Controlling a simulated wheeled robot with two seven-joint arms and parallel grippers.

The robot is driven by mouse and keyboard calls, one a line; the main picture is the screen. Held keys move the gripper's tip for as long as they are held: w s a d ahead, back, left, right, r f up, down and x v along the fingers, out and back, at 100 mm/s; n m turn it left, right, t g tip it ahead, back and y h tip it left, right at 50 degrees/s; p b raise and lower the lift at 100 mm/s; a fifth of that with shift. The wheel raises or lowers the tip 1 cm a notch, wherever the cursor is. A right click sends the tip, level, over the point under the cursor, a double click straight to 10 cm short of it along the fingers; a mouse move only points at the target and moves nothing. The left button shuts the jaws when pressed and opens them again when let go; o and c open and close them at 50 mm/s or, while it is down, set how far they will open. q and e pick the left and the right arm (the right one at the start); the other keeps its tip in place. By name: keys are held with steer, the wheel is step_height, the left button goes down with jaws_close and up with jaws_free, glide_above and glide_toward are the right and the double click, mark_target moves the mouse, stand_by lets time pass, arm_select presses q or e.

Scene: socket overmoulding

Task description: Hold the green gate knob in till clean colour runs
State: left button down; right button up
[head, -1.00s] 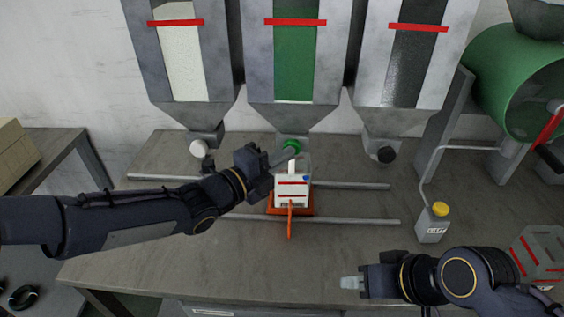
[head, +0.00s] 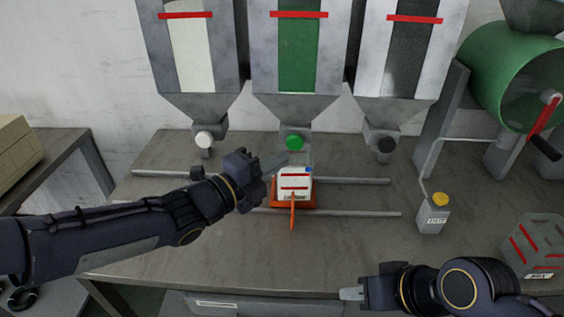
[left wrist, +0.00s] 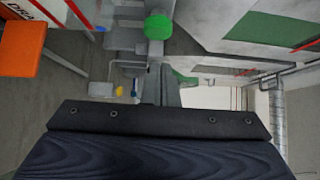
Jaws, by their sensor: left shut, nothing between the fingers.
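The green gate knob (head: 295,142) is on the spout under the middle hopper (head: 298,80), which has a green window. It also shows in the left wrist view (left wrist: 158,27), beyond the finger tips. My left gripper (head: 285,160) is shut and empty, just below and left of the knob, apart from it. A white container with red lines (head: 295,184) stands on an orange carriage (head: 307,204) under the spout. Its inside cannot be made out. My right gripper (head: 350,293) is low at the right, away from everything; its finger gap is not clear.
A white knob (head: 204,139) and a black knob (head: 385,144) sit on the side hoppers. Two rails (head: 350,212) cross the bench. A yellow-capped bottle (head: 433,214), a grey red-striped box (head: 538,246) and a green drum (head: 515,80) are at right.

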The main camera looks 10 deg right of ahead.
arm_select(q)
steer(key=v, duration=0.7)
steer(key=shift+a, duration=0.25)
steer(key=shift+f, duration=0.1)
stand_by(0.8)
